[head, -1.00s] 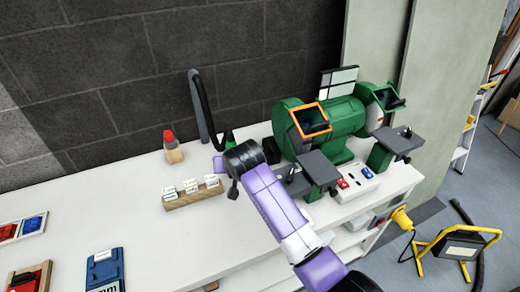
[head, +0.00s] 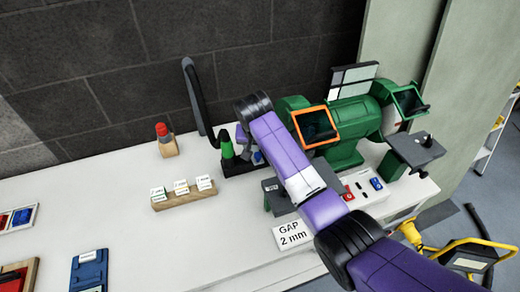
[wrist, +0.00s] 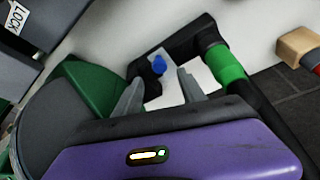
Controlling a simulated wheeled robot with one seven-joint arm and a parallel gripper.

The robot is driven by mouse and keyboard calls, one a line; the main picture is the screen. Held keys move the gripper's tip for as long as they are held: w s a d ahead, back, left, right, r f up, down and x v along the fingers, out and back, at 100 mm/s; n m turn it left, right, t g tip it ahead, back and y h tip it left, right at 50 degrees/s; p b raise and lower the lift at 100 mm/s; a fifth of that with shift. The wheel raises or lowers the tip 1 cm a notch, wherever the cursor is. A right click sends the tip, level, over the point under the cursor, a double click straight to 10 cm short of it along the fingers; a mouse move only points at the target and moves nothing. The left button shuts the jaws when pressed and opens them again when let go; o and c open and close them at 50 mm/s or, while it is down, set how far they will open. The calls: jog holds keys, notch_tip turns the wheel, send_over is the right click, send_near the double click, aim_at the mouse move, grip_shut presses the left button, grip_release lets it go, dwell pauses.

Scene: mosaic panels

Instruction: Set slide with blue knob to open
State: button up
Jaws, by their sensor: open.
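The blue knob (wrist: 159,65) sits on a pale grey slide plate (wrist: 153,88) in a dark holder, beside the green collar (wrist: 224,64) of a black hose. My gripper (wrist: 160,78) is open in the wrist view, with the knob between and just beyond its fingertips. I see no contact with the knob. In the head view a small blue spot, likely the knob (head: 258,158), shows beside my purple arm near the green fitting (head: 227,148). My gripper's fingers are hidden there behind the arm.
A "GAP 2 mm" card (head: 292,234), a wooden block with labels (head: 183,195) and a red-topped wooden piece (head: 165,140) are nearby.

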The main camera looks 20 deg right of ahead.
aim_at(258, 155)
jog(key=shift+x, duration=3.1)
grip_shut()
